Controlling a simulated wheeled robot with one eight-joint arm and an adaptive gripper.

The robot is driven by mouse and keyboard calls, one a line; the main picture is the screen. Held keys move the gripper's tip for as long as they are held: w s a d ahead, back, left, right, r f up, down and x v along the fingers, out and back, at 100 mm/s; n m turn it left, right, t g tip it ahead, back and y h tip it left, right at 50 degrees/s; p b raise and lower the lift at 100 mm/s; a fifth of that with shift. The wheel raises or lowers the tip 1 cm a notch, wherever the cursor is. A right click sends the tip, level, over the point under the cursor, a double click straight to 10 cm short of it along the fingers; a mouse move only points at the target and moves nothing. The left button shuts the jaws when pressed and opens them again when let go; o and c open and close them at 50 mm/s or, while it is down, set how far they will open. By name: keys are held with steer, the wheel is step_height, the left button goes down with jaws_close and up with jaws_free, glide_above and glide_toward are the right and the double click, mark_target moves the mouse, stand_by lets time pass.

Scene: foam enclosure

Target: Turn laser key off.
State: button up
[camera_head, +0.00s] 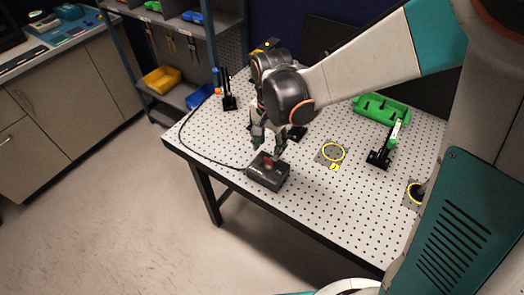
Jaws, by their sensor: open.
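The laser controller (267,174) is a small dark box near the front edge of the perforated optical table. A cable runs from its left side. A small red part (268,160) shows on top of the box, close under my gripper. The key itself is too small and partly hidden to make out. My gripper (266,150) points down just above the box's top, with its fingers apart. I cannot tell whether a finger touches the box.
The perforated table (225,165) also holds a green tray (383,109), black posts (380,157) and a yellow ring marking (334,152). Shelves with a yellow bin (162,79) stand behind at left. The floor (110,215) at left is clear.

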mark_target(268, 159)
step_height(268, 159, down, 6)
steer(key=b, duration=0.3)
steer(key=shift+f+b, duration=0.1)
steer(key=shift+b, duration=0.2)
jaws_close()
